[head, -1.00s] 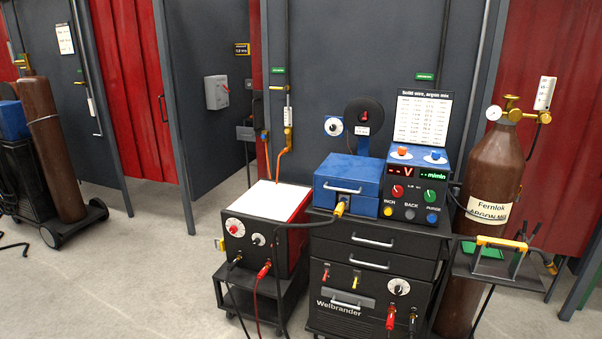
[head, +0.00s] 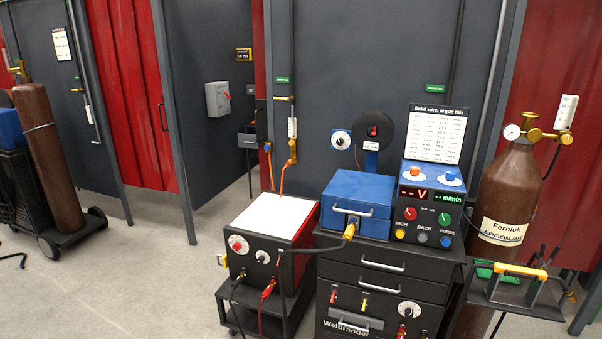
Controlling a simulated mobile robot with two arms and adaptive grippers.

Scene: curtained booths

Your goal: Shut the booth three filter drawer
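A small grey drawer-like box (head: 248,141) with a light handle on its front juts out at the right end of the open booth's back area, in the head view. It may be the filter drawer; it is small, and I cannot read a booth number on it. Its top looks open, so it appears pulled out. A dark housing (head: 261,121) beside it partly blends with the post. Neither of my grippers is in view.
A welder on a cart (head: 268,235) and a drawer cabinet (head: 385,285) stand in front, with a brown gas cylinder (head: 503,210) at right. Another brown cylinder (head: 50,160) stands on a trolley at left. Clear floor (head: 140,265) lies between. A red curtain (head: 137,95) hangs left of the opening.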

